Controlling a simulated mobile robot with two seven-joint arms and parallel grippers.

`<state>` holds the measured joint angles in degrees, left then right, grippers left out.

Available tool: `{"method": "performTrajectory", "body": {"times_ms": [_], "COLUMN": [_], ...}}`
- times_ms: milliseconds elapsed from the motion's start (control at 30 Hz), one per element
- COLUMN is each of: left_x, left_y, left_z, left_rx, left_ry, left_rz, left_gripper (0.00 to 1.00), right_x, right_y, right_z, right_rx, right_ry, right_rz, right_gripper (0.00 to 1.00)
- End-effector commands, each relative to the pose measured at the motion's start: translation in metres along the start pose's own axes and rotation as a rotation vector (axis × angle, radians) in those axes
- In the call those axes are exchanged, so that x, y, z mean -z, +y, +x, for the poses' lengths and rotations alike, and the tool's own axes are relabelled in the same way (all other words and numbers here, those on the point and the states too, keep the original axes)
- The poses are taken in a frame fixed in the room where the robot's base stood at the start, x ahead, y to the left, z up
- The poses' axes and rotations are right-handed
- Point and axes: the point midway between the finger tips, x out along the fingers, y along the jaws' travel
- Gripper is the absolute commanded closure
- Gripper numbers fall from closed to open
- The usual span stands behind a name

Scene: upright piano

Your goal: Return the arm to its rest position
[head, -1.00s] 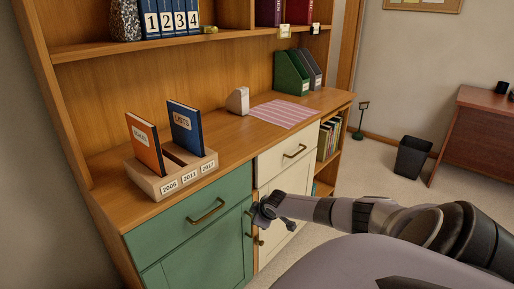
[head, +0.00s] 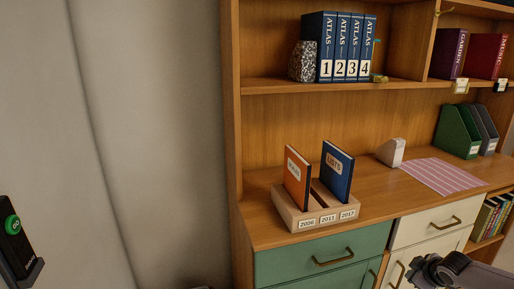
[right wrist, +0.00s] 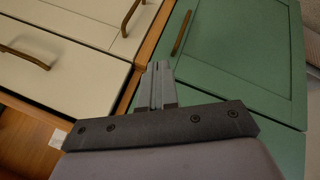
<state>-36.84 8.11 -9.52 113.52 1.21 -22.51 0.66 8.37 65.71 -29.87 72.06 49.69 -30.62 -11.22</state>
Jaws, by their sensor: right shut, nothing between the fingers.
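My right arm shows at the lower right of the head view. Its gripper (head: 420,268) hangs in front of the cream drawers of the wooden cabinet. In the right wrist view the two fingers (right wrist: 158,84) are together with nothing between them. The fingertips appear over the seam between the cream drawers (right wrist: 65,62) and the green door (right wrist: 245,55), close to a handle (right wrist: 181,33). I cannot tell whether they touch the cabinet. My left gripper is not in view.
A wooden holder (head: 318,226) with an orange book (head: 297,178) and a blue book (head: 336,172) stands on the counter. The green drawer (head: 290,264) and cream drawer (head: 420,226) are closed. A black device with a green button (head: 12,225) is at the left edge.

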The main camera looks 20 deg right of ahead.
Motion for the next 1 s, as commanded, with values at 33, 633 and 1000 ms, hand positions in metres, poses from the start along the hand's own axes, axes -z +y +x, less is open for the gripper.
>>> {"method": "performTrajectory", "body": {"times_ms": [33, 633, 1000], "left_x": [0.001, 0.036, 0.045], "left_y": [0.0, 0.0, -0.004], "left_z": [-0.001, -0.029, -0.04], "left_rx": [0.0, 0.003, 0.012], "left_ry": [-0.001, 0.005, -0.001], "left_rz": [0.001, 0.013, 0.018], "left_gripper": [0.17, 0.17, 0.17], "right_x": [0.001, 0.045, 0.063], "right_y": [-0.008, -0.344, -0.38], "right_z": [0.001, -0.095, -0.187], "right_rx": [0.011, 0.375, 0.316], "right_ry": [0.004, 0.322, 0.421], "right_rz": [-0.002, 0.103, 0.312], "right_gripper": [1.0, 1.0, 1.0]}}
